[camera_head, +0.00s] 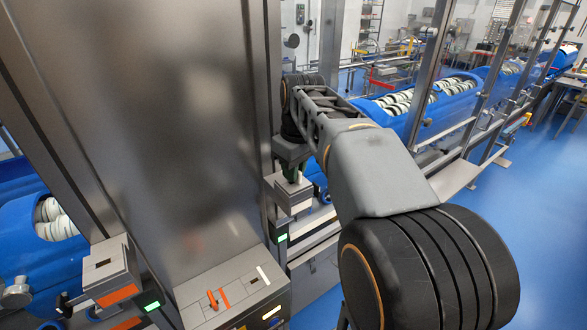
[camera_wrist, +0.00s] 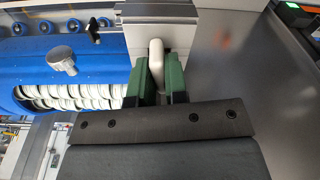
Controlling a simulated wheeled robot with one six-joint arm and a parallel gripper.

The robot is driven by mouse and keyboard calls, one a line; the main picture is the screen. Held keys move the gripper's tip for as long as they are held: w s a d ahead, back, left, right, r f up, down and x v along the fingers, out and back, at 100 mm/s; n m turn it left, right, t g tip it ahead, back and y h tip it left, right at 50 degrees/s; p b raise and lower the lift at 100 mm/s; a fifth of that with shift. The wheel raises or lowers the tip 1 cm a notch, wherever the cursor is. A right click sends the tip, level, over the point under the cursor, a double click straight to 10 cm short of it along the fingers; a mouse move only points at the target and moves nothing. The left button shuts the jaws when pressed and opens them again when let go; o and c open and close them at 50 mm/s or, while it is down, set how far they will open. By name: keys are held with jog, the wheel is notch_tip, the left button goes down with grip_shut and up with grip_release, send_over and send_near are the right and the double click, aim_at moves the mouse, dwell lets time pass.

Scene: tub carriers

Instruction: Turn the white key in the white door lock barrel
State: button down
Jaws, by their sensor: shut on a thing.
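The white key (camera_wrist: 157,60) stands between the green fingers of my gripper (camera_wrist: 157,78) in the wrist view. My gripper is shut on the key. The grey-white lock box (camera_wrist: 160,12) lies just beyond the key, on a metal post. The lock barrel itself is hidden behind the key and fingers. In the head view my gripper (camera_head: 291,174) reaches down to the right-hand lock box (camera_head: 291,200), beside the steel panel, and the key cannot be made out there. How far the key is turned cannot be told.
A tall steel panel (camera_head: 180,120) stands left of my arm. A control box (camera_head: 228,290) with an orange-red switch (camera_head: 213,300) is below it. Another lock box (camera_head: 105,265) is at the lower left. Blue tubs (camera_head: 390,118) with white discs stand behind the posts. Blue floor is clear at right.

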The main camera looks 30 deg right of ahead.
jog(key=shift+m, duration=0.7)
jog(key=c, duration=1.1)
grip_release()
notch_tip(320, 180, up, 14)
jog(key=s, duration=0.1)
jog(key=shift+s+d+f+p, duration=0.15)
jog(key=shift+s+p, duration=0.15)
jog(key=shift+p, duration=0.15)
